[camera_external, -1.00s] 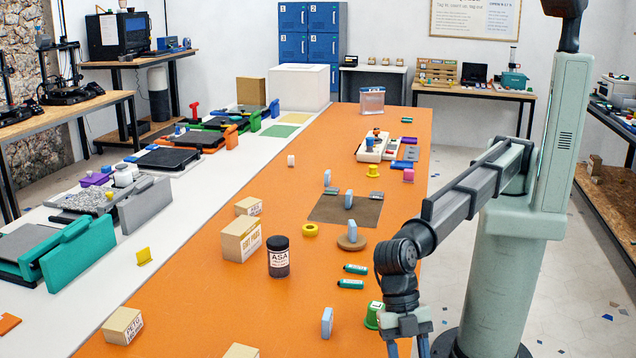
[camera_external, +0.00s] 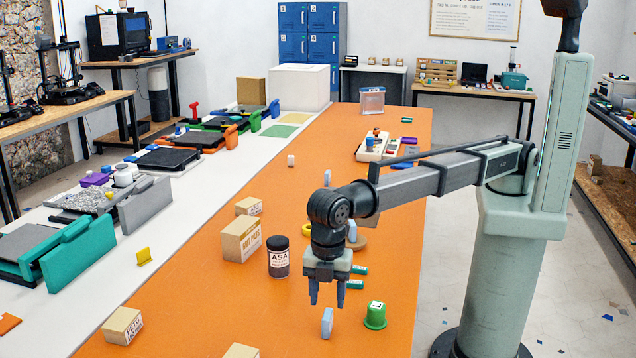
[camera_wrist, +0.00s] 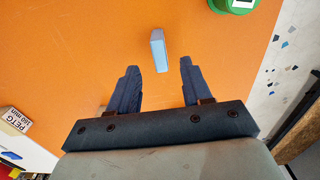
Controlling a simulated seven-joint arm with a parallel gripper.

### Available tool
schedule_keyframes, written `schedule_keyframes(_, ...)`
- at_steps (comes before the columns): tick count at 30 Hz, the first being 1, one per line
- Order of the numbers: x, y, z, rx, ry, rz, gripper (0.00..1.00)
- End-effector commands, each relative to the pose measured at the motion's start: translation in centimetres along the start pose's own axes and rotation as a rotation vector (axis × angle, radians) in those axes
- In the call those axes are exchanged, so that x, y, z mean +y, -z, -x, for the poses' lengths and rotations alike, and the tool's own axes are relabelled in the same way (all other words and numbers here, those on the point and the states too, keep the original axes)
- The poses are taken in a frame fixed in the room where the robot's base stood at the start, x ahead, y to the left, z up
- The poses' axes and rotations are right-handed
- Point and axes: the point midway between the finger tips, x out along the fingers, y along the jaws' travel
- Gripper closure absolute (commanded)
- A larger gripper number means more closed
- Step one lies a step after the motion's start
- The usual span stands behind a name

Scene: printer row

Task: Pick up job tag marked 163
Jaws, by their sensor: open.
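A light blue job tag (camera_external: 327,322) stands upright on the orange table near the front. It also shows in the wrist view (camera_wrist: 158,50), ahead of the gap between my fingers. No number can be read on it. My gripper (camera_external: 327,300) points down above this tag, open and empty, not touching it. Both dark fingers show in the wrist view (camera_wrist: 158,72). Another light blue tag (camera_external: 327,178) stands further back. A further one (camera_external: 352,232) is partly hidden behind my wrist, near a round brown base (camera_external: 357,243).
A green cup-like piece (camera_external: 375,316) stands just right of the tag. Green cylinders (camera_external: 357,270) lie behind my gripper. A black ASA jar (camera_external: 279,257) and cardboard boxes (camera_external: 240,238) stand to the left. The table (camera_external: 215,310) is bare between the tag and the PETG box (camera_external: 122,326).

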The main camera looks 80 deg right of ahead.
Motion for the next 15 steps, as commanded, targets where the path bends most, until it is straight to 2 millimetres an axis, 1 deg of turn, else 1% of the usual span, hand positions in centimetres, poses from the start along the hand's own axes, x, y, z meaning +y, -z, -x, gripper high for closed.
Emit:
schedule_keyframes(1, -0.1, 0.0, -0.9, -0.001, 0.001, 0.0, 0.51)
schedule_keyframes(3, -0.1, 0.0, -1.7, -0.001, 0.001, 0.0, 0.51)
schedule_keyframes(11, 0.0, 0.0, -3.0, 0.0, 0.001, 0.001, 0.51)
schedule_keyframes(15, 0.0, -0.1, -4.6, -0.001, 0.002, 0.001, 0.51)
